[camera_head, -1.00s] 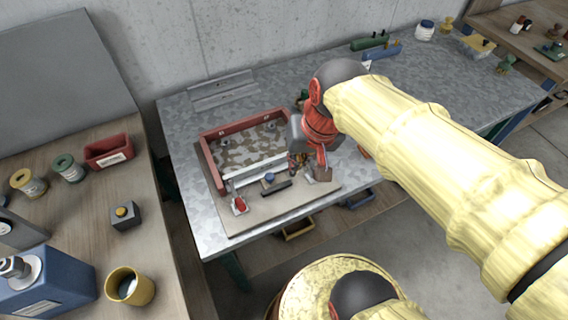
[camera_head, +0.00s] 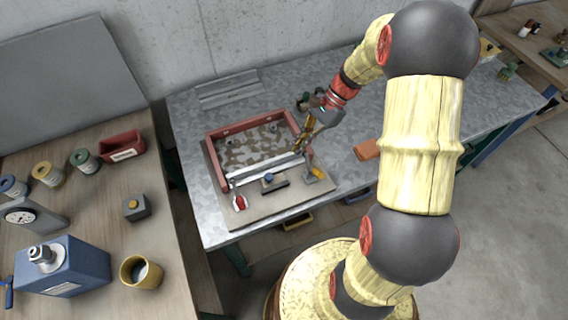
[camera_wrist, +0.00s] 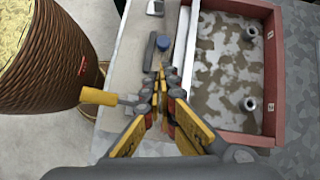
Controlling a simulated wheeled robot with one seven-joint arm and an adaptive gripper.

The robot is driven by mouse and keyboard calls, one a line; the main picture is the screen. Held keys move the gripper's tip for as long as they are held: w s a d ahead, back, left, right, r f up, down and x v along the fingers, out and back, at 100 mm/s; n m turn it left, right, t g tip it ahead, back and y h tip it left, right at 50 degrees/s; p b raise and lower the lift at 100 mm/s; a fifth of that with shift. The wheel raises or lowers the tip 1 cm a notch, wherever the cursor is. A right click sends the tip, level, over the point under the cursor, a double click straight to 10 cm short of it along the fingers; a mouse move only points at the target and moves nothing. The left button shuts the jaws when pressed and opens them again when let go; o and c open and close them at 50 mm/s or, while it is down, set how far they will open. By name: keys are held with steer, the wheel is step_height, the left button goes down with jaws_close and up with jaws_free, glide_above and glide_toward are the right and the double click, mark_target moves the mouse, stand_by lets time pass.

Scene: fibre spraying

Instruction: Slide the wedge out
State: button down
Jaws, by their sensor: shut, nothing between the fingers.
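No part is clearly recognisable as the wedge. A dark bar with a blue knob (camera_head: 269,178) lies on the board in front of the red-framed mould (camera_head: 217,165); the bar (camera_wrist: 149,51) and knob (camera_wrist: 163,43) also show in the wrist view. A pale strip (camera_head: 255,173) runs along the mould's front side. A red-handled clamp (camera_head: 240,202) stands at the left and a yellow-handled one (camera_head: 318,172) at the right. My gripper (camera_head: 302,146) is near the mould's right front corner. In the wrist view my gripper (camera_wrist: 160,88) is shut and empty, with the yellow handle (camera_wrist: 98,97) to its left.
An orange block (camera_head: 367,149) lies on the metal table right of the board. A grey angled rail (camera_head: 228,90) lies behind the mould. The wooden bench (camera_head: 95,215) at left holds spools, a red bin and a yellow cup. The table right of the orange block is largely hidden by my arm.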

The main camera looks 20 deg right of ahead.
mark_target(267, 176)
steer(key=shift+w+d+f+m, duration=0.2)
steer(key=shift+f+m, duration=0.1)
steer(key=shift+f, duration=0.15)
steer(key=b+x, duration=0.1)
steer(key=x, duration=0.9)
steer(key=shift+a+r, duration=0.15)
steer(key=shift+a, duration=0.05)
steer(key=shift+a+p, duration=0.6)
steer(key=shift+a, duration=2.2)
